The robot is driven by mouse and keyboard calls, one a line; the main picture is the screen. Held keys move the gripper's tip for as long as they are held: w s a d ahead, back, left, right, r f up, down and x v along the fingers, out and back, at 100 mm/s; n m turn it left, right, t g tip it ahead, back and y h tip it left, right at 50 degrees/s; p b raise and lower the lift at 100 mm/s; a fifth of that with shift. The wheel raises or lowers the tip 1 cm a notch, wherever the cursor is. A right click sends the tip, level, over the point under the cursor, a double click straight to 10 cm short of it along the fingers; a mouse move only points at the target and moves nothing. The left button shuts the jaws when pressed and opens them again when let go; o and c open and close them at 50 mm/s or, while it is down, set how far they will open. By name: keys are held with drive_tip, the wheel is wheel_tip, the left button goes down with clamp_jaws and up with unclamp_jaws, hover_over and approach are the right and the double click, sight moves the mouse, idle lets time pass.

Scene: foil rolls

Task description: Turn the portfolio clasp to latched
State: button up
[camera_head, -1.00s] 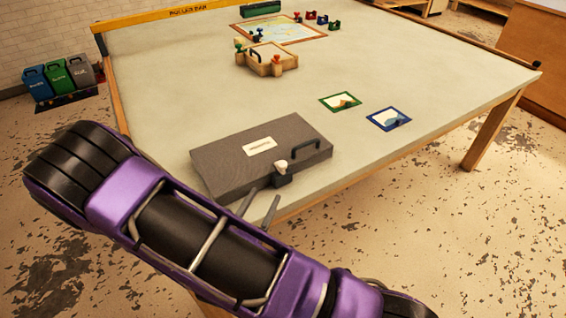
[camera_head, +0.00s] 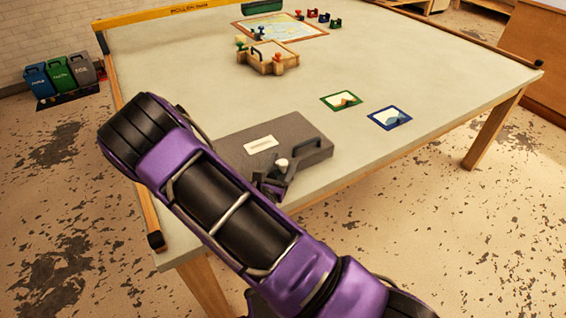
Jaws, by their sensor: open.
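The grey portfolio case (camera_head: 288,130) lies flat near the front edge of the table, with a blank-looking cream label on top and a dark handle at its right. Its clasp (camera_head: 282,163) has a pale knob and a dark body on the front side; the angle of the knob is too small to read. My gripper (camera_head: 274,182) is open, with its dark fingers right at the clasp, one finger on each side as far as I can see. I cannot tell whether they touch it. My purple arm hides the case's left part.
A green-framed card (camera_head: 341,101) and a blue-framed card (camera_head: 390,118) lie to the right of the case. A wooden box (camera_head: 262,61) with coloured knobs and a framed map (camera_head: 283,27) stand farther back. The table (camera_head: 190,65) is clear between them.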

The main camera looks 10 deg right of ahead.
drive_tip(key=shift+c, duration=0.3)
clamp_jaws()
drive_tip(key=shift+n+t+y, duration=0.3)
drive_tip(key=shift+n+y, duration=0.1)
drive_tip(key=shift+y, duration=0.1)
drive_tip(key=shift+n+t+y+p, duration=0.3)
drive_tip(key=shift+n+y, duration=0.1)
drive_tip(key=shift+y, duration=0.2)
